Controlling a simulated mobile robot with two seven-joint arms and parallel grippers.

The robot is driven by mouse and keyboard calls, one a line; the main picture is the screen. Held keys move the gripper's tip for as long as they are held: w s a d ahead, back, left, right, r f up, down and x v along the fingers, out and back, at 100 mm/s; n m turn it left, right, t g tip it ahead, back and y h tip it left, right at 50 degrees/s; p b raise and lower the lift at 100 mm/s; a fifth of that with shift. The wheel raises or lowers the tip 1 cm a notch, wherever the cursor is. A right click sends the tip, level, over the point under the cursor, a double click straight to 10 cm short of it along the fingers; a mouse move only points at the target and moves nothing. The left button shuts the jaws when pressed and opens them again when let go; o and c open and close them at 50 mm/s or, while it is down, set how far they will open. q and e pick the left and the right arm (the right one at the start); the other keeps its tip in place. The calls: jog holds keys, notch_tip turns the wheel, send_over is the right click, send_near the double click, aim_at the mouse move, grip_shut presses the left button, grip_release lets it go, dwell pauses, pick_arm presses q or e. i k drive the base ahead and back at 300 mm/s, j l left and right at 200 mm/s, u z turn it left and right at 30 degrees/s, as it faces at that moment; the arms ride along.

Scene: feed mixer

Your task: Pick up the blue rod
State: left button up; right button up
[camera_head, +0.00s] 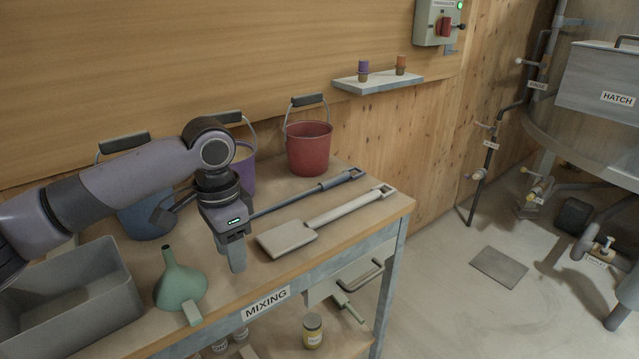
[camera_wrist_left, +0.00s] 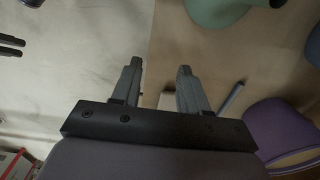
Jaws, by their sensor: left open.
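The blue rod (camera_head: 305,196) is a long dark-blue shaft with a loop handle at its right end. It lies along the mixing bench, in front of the red and purple buckets. Its left part passes behind my left gripper. My left gripper (camera_head: 236,264) points down over the bench, on the near side of the rod, and is open and empty. In the left wrist view the open fingers (camera_wrist_left: 161,68) show nothing held. A short grey-blue length, probably the rod (camera_wrist_left: 231,97), shows to their right, apart from them. My right gripper is not in view.
A pale paddle (camera_head: 290,238) lies beside the rod. A green funnel (camera_head: 180,285) and grey bin (camera_head: 70,300) stand at left. Red (camera_head: 309,150), purple (camera_head: 245,170) and blue (camera_head: 147,224) buckets stand along the back. A small shelf (camera_head: 378,83) is above.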

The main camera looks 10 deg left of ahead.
aim_at(345, 176)
jog(key=i, duration=0.85)
